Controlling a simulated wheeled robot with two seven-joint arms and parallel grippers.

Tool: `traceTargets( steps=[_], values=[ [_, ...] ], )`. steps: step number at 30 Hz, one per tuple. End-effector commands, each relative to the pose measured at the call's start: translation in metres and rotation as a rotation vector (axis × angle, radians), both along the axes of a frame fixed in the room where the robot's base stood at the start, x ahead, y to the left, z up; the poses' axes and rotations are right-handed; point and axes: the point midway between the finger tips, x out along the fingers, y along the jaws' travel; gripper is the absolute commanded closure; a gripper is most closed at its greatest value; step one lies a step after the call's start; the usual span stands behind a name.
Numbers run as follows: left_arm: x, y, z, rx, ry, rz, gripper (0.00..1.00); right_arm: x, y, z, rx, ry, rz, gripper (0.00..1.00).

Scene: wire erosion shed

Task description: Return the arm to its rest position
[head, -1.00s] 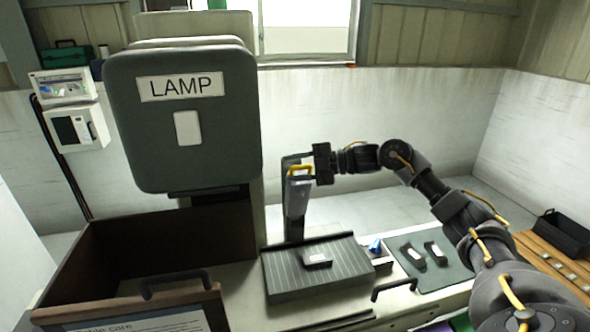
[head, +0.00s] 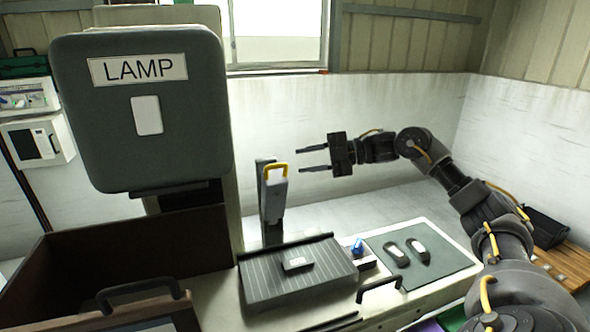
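My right gripper (head: 314,157) is open and empty in the head view. Its two dark fingers point left, a little apart from each other. It is above and to the right of a grey upright device with a yellow handle (head: 276,195), and apart from it. The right arm reaches in from the lower right corner, bent at the elbow. My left gripper does not show.
A large grey LAMP housing (head: 146,125) stands at the left above an open brown box (head: 120,243). A ribbed dark plate (head: 262,285) bears a small block (head: 297,264). Two small parts lie on a dark mat (head: 440,270). A black bin (head: 545,228) is far right.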

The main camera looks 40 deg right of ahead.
Motion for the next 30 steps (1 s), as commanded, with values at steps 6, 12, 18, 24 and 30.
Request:
traceTargets(
  steps=[6,12,18,24,30],
  values=[
    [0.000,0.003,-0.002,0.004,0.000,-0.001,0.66,-0.004,-0.004,0.001,0.000,0.003,0.000,0.66],
    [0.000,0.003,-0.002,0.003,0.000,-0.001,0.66,-0.004,-0.003,0.001,0.000,0.003,0.001,0.66],
    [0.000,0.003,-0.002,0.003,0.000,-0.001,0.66,-0.004,-0.003,0.001,0.000,0.002,0.002,0.66],
    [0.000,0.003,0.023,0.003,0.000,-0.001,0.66,-0.004,-0.003,0.026,-0.001,0.002,0.001,0.66],
    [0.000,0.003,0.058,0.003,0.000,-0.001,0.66,-0.004,-0.003,0.060,0.000,0.002,0.002,0.66]
  ],
)
